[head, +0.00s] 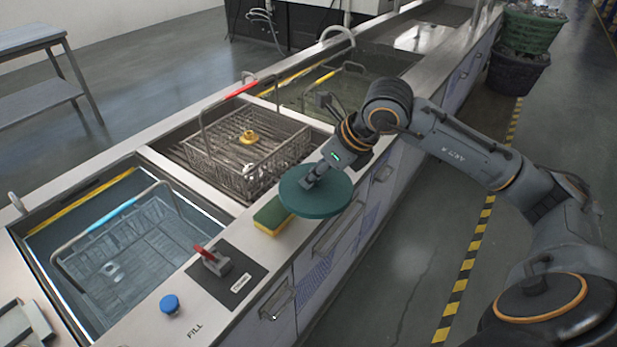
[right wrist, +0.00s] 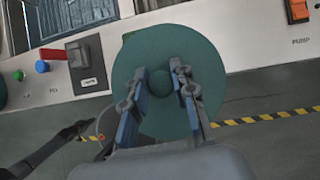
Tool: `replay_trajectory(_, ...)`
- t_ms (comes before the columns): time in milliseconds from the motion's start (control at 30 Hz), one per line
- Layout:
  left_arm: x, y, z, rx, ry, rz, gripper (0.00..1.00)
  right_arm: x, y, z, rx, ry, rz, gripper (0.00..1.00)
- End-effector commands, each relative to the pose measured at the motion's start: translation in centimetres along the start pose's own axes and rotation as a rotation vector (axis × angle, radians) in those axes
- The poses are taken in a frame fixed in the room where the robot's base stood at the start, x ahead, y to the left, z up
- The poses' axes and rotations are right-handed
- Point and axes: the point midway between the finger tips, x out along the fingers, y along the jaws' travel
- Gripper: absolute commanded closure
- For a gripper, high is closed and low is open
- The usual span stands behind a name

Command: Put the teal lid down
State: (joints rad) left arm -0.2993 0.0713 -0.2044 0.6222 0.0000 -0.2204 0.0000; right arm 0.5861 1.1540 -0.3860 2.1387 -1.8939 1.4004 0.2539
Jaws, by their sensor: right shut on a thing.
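The teal lid (head: 326,205) is a round flat disc held at the front edge of the counter, right of the sponge. It partly hangs out past the counter's front. My right gripper (head: 309,183) is shut on the lid's knob from above. In the right wrist view the lid (right wrist: 128,75) lies beyond the fingers, and my right gripper (right wrist: 161,84) has one finger on each side of the round knob. I cannot tell whether the lid touches the counter. My left gripper does not show in the head view.
A yellow and green sponge (head: 271,215) lies beside the lid. A wire basket (head: 235,169) with a red handle sits in the middle tank. A basket with a blue handle (head: 121,208) is in the left tank. A red lever (head: 207,254) and blue knob (head: 169,303) stand on the counter.

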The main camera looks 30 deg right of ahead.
Motion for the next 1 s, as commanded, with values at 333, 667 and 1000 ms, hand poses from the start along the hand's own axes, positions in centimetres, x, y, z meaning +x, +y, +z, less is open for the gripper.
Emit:
replay_trajectory(333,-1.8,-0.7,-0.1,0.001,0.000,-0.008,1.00,2.0,-4.4,1.3,0.068,0.004,-0.033,1.00)
replay_trajectory(667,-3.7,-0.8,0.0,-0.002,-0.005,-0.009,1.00,7.7,-10.1,1.4,0.066,0.006,-0.031,1.00)
replay_trajectory(1000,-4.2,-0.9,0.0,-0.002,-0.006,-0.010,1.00,11.0,-12.3,0.9,0.060,0.002,-0.033,1.00)
